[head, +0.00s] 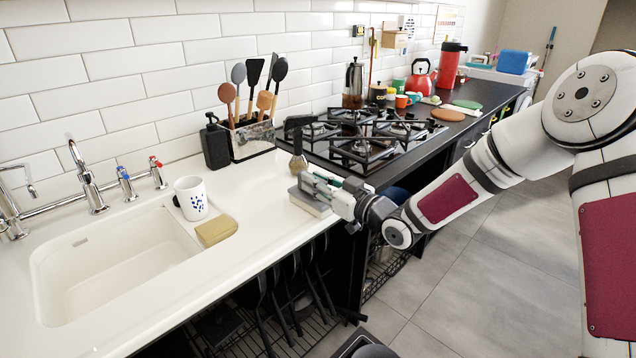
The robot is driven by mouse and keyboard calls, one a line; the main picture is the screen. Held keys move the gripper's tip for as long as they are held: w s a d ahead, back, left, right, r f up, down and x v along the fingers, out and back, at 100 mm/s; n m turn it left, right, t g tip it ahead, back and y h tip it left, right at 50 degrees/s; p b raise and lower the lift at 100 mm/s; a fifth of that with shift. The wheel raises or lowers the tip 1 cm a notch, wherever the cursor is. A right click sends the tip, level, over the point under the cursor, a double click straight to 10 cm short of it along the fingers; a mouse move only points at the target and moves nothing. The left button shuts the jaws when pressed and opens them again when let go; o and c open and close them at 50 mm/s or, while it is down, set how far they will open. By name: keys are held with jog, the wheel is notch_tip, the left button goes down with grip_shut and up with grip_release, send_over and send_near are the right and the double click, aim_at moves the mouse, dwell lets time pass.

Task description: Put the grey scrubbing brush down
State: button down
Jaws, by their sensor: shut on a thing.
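The grey scrubbing brush (298,162) is upright at the tip of my gripper (306,180), over the right end of the white counter. The brush's dark upper part shows above the gripper, and its lower end is hidden by the fingers. My gripper is shut on the brush, reaching in from the right. I cannot tell whether the brush touches anything below.
A flat grey block (309,204) lies on the counter just below my gripper. The gas hob (375,137) is behind it. A utensil holder (250,140), black bottle (215,146), white mug (191,197), tan sponge (217,230) and sink (110,262) are to the left.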

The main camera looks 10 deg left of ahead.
jog(key=shift+f, duration=0.2)
jog(key=c, duration=1.4)
grip_release()
jog(key=shift+r, duration=0.15)
jog(key=shift+s+d+r, duration=0.1)
jog(key=shift+d, duration=0.05)
jog(key=p+v, duration=0.1)
jog(key=v, duration=1)
jog(key=shift+s+d+p, duration=0.2)
jog(key=shift+s+p, duration=0.1)
jog(key=shift+p, duration=0.05)
